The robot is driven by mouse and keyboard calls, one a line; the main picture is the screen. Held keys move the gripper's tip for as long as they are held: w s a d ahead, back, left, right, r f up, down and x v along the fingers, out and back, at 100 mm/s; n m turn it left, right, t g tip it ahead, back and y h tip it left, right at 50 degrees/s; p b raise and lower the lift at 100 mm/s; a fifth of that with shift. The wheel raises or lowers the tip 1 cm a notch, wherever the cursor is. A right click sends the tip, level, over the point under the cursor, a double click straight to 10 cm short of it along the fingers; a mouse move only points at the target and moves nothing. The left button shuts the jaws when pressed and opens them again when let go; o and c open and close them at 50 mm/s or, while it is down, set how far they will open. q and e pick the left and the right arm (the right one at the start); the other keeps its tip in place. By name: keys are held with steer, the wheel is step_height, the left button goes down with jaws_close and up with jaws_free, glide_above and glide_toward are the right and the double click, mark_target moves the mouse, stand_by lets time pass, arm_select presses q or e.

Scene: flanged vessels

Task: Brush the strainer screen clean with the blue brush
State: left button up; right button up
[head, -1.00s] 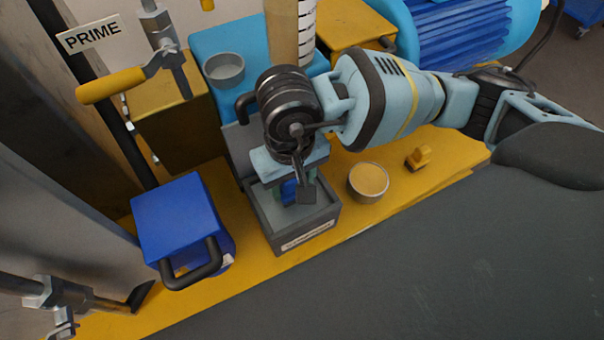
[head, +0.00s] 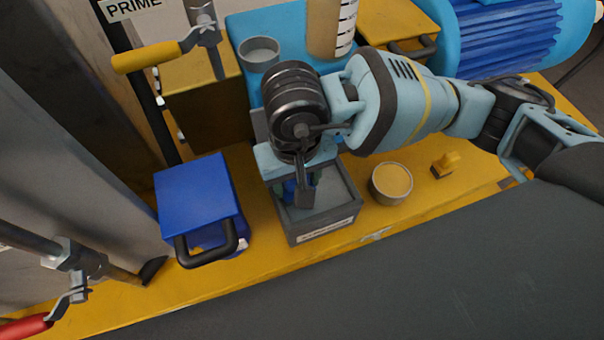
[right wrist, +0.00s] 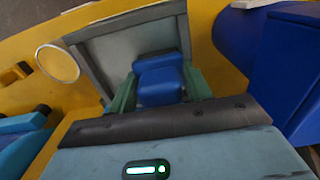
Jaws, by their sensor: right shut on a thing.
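My right gripper (head: 298,192) points down over an open grey box (head: 348,208) with a pale label on its front. In the right wrist view its green fingers (right wrist: 160,92) are shut on the blue brush (right wrist: 158,80), whose blocky blue body sits between them. In the head view only a bit of blue shows between the fingers. The brush's bristles are hidden, and I cannot tell whether it touches the box floor. I cannot make out a strainer screen; the box's inside (right wrist: 120,50) looks plain grey. My left gripper is out of view.
A blue box with a black handle (head: 203,200) stands left of the grey box. A round cup (head: 391,184) and a small yellow piece (head: 446,164) stand right. A yellow-handled valve (head: 150,56) and grey bowl (head: 258,53) are behind. Dark floor lies in front.

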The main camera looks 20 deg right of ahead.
steer(key=shift+d+b, duration=0.5)
steer(key=shift+d, duration=1.05)
steer(key=shift+d+f+b, duration=0.2)
steer(key=shift+d+b, duration=0.3)
steer(key=shift+d, duration=0.95)
steer(key=shift+a, duration=0.1)
steer(key=shift+a, duration=1.35)
steer(key=shift+a+r, duration=0.1)
